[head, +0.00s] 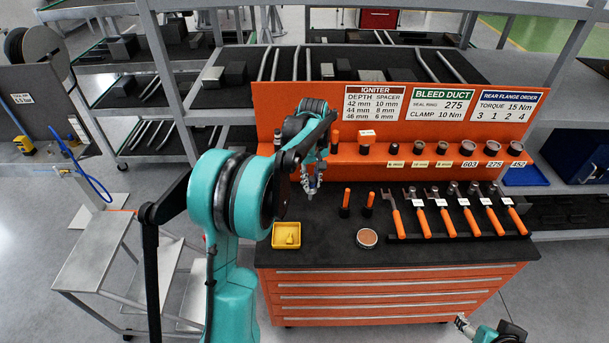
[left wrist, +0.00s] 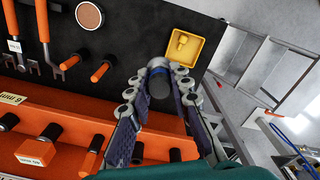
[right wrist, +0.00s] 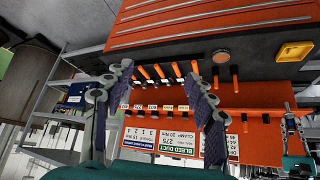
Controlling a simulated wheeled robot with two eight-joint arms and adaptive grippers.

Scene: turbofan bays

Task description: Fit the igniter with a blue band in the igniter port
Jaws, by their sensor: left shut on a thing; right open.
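My left gripper (head: 311,180) is above the back left of the dark bench top. In the left wrist view its fingers (left wrist: 158,85) are shut on the igniter with a blue band (left wrist: 158,74), a dark cylinder with a grey end. The fingers hide much of it. Its blue part shows small between the fingers in the head view. My right gripper (head: 465,325) is at the bottom edge of the head view. In the right wrist view it is open and empty (right wrist: 160,85). I cannot make out the igniter port in any view.
A yellow tray (head: 277,241) lies on the bench (head: 330,249) at the front left. A round tin (head: 367,238) and a rack of orange-handled wrenches (head: 470,237) lie to its right. An orange sign panel (head: 300,100) stands behind. A grey step stand (head: 95,262) is at left.

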